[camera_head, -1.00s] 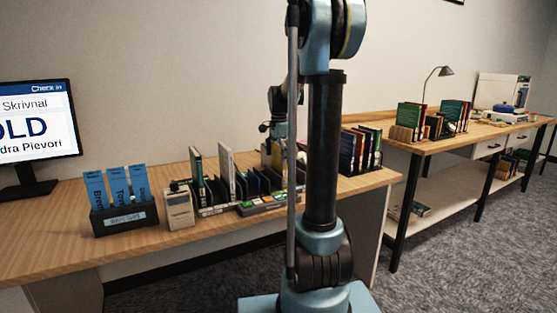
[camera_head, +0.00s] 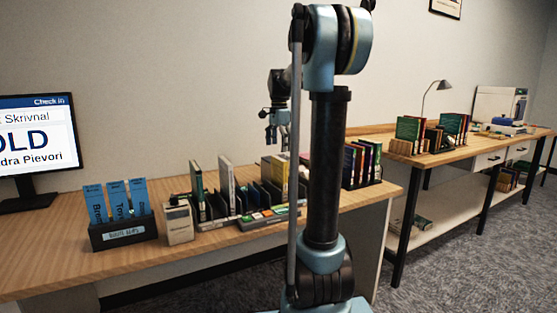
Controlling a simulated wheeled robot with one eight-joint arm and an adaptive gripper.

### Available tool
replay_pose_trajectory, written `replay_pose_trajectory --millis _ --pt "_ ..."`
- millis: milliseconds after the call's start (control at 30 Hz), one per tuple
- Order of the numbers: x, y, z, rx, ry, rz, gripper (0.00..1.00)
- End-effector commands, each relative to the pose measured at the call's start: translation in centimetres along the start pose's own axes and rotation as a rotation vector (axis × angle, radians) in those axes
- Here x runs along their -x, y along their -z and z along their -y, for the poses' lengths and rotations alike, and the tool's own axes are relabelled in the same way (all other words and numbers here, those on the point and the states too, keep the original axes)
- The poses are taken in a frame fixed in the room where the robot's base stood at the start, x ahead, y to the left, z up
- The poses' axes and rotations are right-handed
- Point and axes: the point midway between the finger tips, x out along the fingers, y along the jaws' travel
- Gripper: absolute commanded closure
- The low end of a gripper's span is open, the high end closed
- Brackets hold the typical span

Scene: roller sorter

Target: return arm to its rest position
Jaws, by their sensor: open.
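My arm stands upright in the middle of the head view, its dark column in front of the desk. My gripper (camera_head: 272,138) hangs behind the column, above the sorter rack on the desk. Its fingers point down, apart and empty, with clear space between them and the books. The column hides part of the arm and some of the desk. The sorter rack (camera_head: 235,208) holds several upright books in dark slots.
A monitor (camera_head: 35,140) stands at the left. A black box of blue slips (camera_head: 123,233) and a small beige device (camera_head: 179,222) sit on the desk (camera_head: 50,250). More books (camera_head: 362,163) stand right of my column. A second table (camera_head: 462,153) holds books and a lamp (camera_head: 437,90).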

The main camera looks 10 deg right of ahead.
Motion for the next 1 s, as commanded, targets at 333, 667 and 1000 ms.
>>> replay_pose_trajectory --millis 333,667,1000 --pt "1.4 0.0 0.0 0.0 0.0 0.0 0.0" --pt "1.2 -0.3 -0.9 0.023 0.003 -0.001 0.0" --pt "-1.5 -3.0 -9.1 0.293 0.04 -0.021 0.0"
